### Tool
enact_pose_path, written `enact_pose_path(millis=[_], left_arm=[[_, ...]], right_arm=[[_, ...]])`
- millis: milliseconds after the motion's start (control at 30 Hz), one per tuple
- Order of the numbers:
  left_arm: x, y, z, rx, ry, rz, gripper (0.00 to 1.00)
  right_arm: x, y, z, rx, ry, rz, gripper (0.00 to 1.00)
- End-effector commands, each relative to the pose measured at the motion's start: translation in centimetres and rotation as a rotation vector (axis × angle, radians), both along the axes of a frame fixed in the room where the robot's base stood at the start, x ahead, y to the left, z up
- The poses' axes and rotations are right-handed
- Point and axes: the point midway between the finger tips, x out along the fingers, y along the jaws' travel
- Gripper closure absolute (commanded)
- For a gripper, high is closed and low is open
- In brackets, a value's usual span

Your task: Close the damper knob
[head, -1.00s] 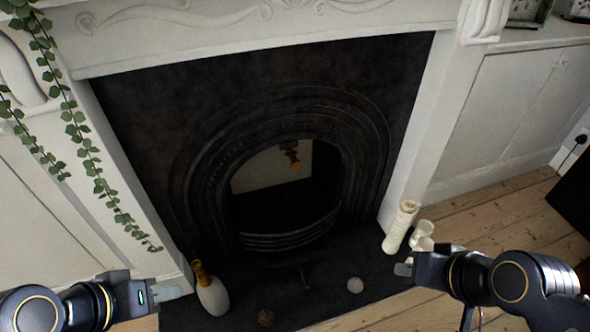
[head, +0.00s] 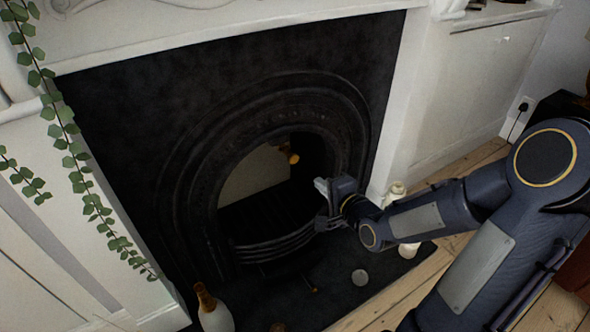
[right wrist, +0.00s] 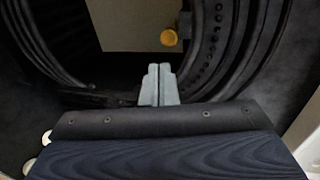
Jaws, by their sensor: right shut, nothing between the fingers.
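The damper knob (head: 293,158) is a small orange-gold knob inside the arched opening of the black fireplace (head: 130,120), near the top. It also shows in the right wrist view (right wrist: 169,38), above and slightly right of my fingertips. My right gripper (head: 321,186) is at the right side of the opening, below and to the right of the knob and apart from it. Its two pale fingers are together and empty in the right wrist view (right wrist: 159,72). My left gripper is out of the head view.
A curved grate (head: 275,246) crosses the lower opening. A white candle (head: 395,190) is partly hidden behind my right arm. Ivy (head: 75,150) hangs at left.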

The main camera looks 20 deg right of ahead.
Motion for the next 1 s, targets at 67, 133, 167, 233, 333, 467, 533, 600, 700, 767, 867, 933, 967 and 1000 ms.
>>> enact_pose_path(millis=[67,133,167,233,333,467,533,600,700,767,867,933,967,1000], left_arm=[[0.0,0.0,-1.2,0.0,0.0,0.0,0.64],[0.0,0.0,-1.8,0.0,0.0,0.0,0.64],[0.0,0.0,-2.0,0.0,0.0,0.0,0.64],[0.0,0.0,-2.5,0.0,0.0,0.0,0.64],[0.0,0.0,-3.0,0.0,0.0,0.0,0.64],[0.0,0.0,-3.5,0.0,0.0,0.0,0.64],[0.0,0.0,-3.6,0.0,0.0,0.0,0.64],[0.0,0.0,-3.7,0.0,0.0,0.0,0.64],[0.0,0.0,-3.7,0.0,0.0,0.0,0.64],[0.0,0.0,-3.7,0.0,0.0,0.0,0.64],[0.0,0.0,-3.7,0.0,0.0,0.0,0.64],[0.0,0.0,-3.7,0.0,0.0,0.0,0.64],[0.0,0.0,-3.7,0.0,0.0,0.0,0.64],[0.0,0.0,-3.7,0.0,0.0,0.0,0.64]], right_arm=[[1.7,0.3,-1.0,0.002,-0.002,0.005,1.0],[3.3,0.5,-1.4,0.001,-0.003,0.004,1.0],[3.9,0.5,-1.6,0.0,-0.002,0.004,1.0],[5.3,0.7,-1.9,0.001,-0.002,0.004,1.0],[7.2,0.8,-2.4,0.0,-0.001,0.002,1.0],[9.2,1.0,-2.2,-0.002,-0.001,0.003,1.0],[10.0,1.0,-2.1,-0.003,0.0,0.001,1.0],[10.5,1.1,-2.1,-0.003,0.001,0.002,1.0],[10.9,1.1,-2.0,-0.003,0.001,0.001,1.0],[11.0,1.1,-2.0,-0.003,0.001,0.001,1.0],[11.0,1.0,-2.0,-0.003,0.001,0.0,1.0],[11.0,1.0,-2.0,-0.003,0.001,0.0,1.0],[11.0,1.0,-2.0,-0.003,0.001,0.0,1.0],[11.0,1.0,-2.0,-0.003,0.001,0.0,1.0]])
